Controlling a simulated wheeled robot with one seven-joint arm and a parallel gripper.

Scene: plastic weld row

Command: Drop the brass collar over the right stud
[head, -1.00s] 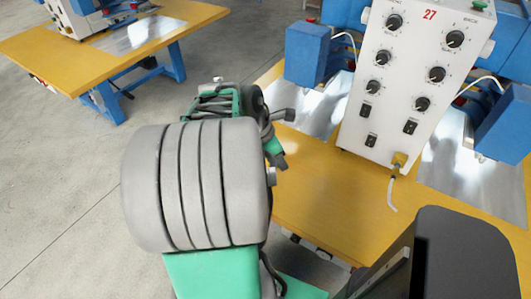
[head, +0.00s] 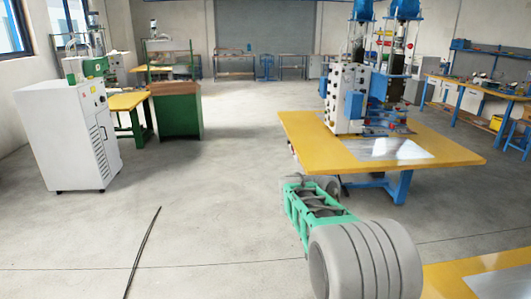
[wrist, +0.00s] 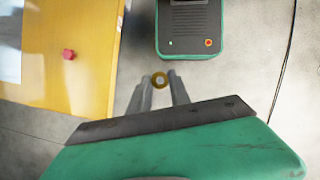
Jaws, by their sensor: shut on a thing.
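The brass collar (wrist: 159,85) shows in the wrist view as a small ring between the fingertips. My gripper (wrist: 159,82) is shut on it and holds it clear of any surface, with bare floor around it in the picture. The ring's opening faces the camera. In the head view my arm reaches away from the lower right, and the gripper and collar cannot be made out. The right stud cannot be made out in either view.
A yellow table (wrist: 92,30) with a small red thing (wrist: 68,54) lies left in the wrist view. In the head view, a yellow worktable (head: 310,135) carries a machine (head: 347,95). A white cabinet (head: 60,140) stands left. A dark cable (head: 142,252) crosses open floor.

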